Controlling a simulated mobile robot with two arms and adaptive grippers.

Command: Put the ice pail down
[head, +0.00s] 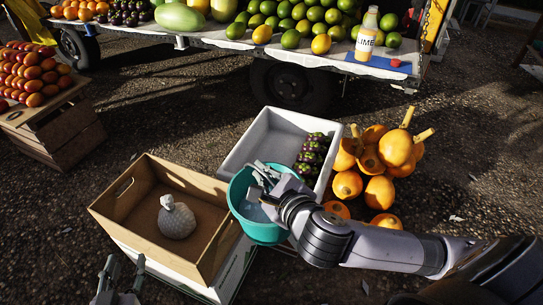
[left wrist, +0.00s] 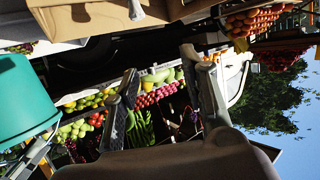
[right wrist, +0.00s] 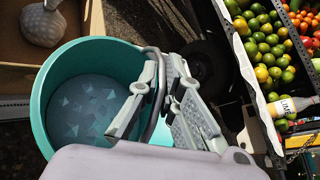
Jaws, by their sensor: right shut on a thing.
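The teal ice pail (head: 262,230) is in the middle of the head view, between the cardboard box and the white crate. It overlaps their near corners in the picture, and whether anything supports it is hidden. It looks upright, with ice pieces in it in the right wrist view (right wrist: 85,105). My right gripper (head: 262,178) is shut on the pail at its grey handle, by the rim; its fingers also show in the right wrist view (right wrist: 168,100). My left gripper (head: 120,276) is open and empty at the bottom left, with the pail (left wrist: 22,95) beside it in the left wrist view.
The cardboard box (head: 112,205) holds a pale bumpy bag-like object (head: 176,218). The white crate (head: 255,135) holds dark purple fruit (head: 312,152). Orange gourds (head: 378,165) lie to the right. The fruit truck (head: 225,42) stands behind. Bare ground (head: 180,110) lies before it.

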